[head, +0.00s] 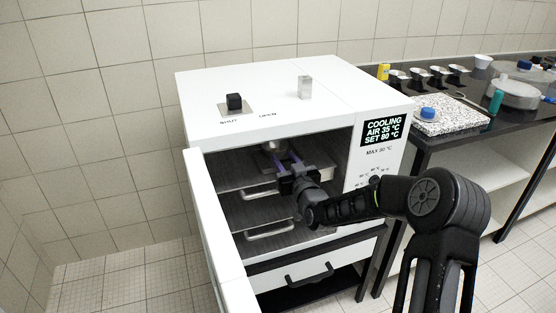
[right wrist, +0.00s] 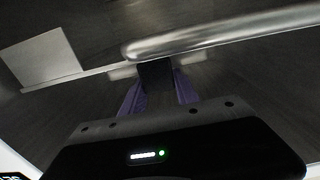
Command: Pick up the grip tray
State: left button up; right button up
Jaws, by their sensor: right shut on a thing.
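The grip tray is only partly visible inside the open white cabinet (head: 290,90); my right gripper hides much of it. A pale metal edge (head: 322,177) shows to the right of the gripper. My right gripper (head: 281,160) reaches into the upper part of the chamber, its purple fingers pointing inward. In the right wrist view the fingers are shut on a dark block, the tray's grip (right wrist: 156,74). A shiny rounded metal bar (right wrist: 220,38) lies just beyond the grip. Whether the tray is lifted off its shelf I cannot tell. My left gripper is not in view.
The cabinet door (head: 205,220) stands open at the left. Lower shelves carry wire handles (head: 270,233). A drawer with a black handle (head: 310,275) is below. A display (head: 383,127) reads cooling, air 35 °C. A dark bench (head: 450,146) with labware stands right.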

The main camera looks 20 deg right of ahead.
grip_shut()
jog(key=shift+r, duration=0.2)
dwell(0.3)
jog(key=shift+r, duration=1.45)
jog(key=shift+s+r, duration=0.1)
jog(key=shift+r, duration=0.05)
jog(key=s+a+b, duration=0.1)
jog(key=s, duration=1.6)
jog(key=shift+s+b, duration=0.35)
jog(key=shift+b, duration=0.05)
